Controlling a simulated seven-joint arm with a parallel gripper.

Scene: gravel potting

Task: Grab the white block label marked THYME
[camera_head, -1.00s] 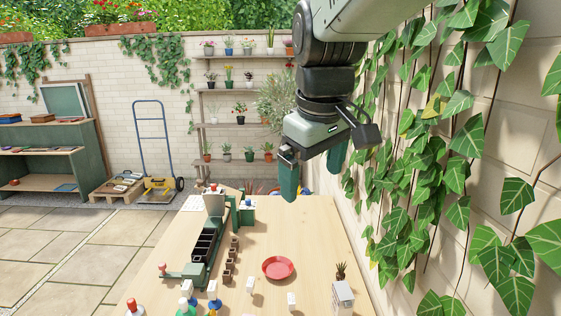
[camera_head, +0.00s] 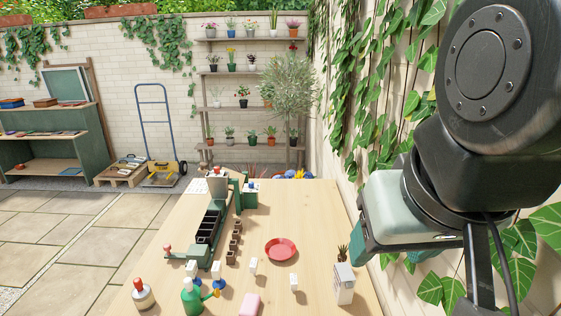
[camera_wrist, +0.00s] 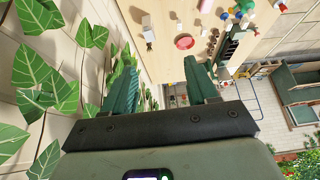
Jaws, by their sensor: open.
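Any lettering is too small to read, so I cannot tell which says THYME. My gripper (camera_head: 392,245) is at the right in the head view, raised and apart from the blocks. In the wrist view its green fingers (camera_wrist: 159,65) are spread with nothing between them.
A red saucer (camera_head: 281,249) lies mid-table. A white box (camera_head: 344,284) with a small plant behind stands at the right edge. A leafy wall borders the right.

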